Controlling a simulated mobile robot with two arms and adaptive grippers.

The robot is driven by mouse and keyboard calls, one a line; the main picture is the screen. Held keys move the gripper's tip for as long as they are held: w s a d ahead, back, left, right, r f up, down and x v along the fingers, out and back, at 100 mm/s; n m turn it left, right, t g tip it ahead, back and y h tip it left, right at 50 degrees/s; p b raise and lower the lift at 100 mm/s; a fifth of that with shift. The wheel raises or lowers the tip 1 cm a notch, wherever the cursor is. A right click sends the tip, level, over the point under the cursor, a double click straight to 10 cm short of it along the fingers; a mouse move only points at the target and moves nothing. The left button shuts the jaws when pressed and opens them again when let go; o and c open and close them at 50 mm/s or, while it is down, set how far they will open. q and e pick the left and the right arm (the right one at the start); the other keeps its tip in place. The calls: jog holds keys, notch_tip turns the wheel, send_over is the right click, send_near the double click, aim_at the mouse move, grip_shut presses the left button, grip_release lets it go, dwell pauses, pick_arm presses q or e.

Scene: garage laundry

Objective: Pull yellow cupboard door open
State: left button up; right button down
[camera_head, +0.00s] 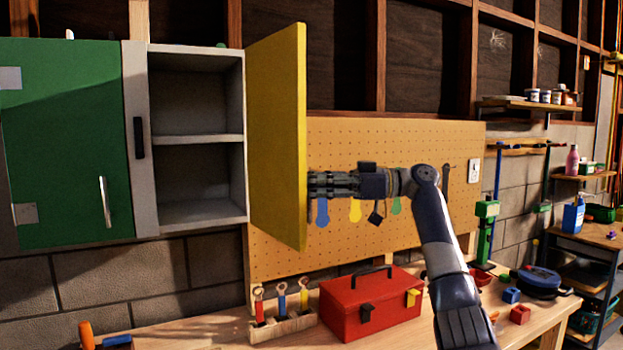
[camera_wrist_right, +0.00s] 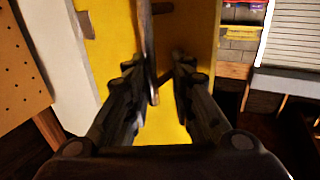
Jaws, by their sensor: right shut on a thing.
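The yellow cupboard door (camera_head: 276,140) stands swung wide open, jutting out from the right side of the grey cupboard (camera_head: 196,138). The cupboard's two compartments are uncovered and look empty. My right gripper (camera_head: 313,186) is at the door's outer side, near its free edge. In the right wrist view, my right gripper (camera_wrist_right: 157,72) is shut on the door handle (camera_wrist_right: 149,45), a thin bar between its fingers, with the yellow door (camera_wrist_right: 105,45) behind. My left gripper is not in view.
A closed green cupboard door (camera_head: 65,150) is at the left. A pegboard (camera_head: 400,145) with hanging tools is behind my right arm. The space in front of the open cupboard looks clear.

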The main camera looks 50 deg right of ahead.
jog(key=shift+d+r, duration=0.2)
jog(key=shift+r, duration=0.1)
jog(key=c, duration=1.8)
grip_release()
jog(key=shift+o, duration=0.6)
jog(key=shift+w, duration=0.2)
jog(key=shift+w+a+f, duration=0.15)
jog(key=shift+w+f, duration=0.1)
jog(key=shift+w, duration=0.05)
jog(key=shift+a, duration=0.1)
jog(key=shift+f, duration=0.1)
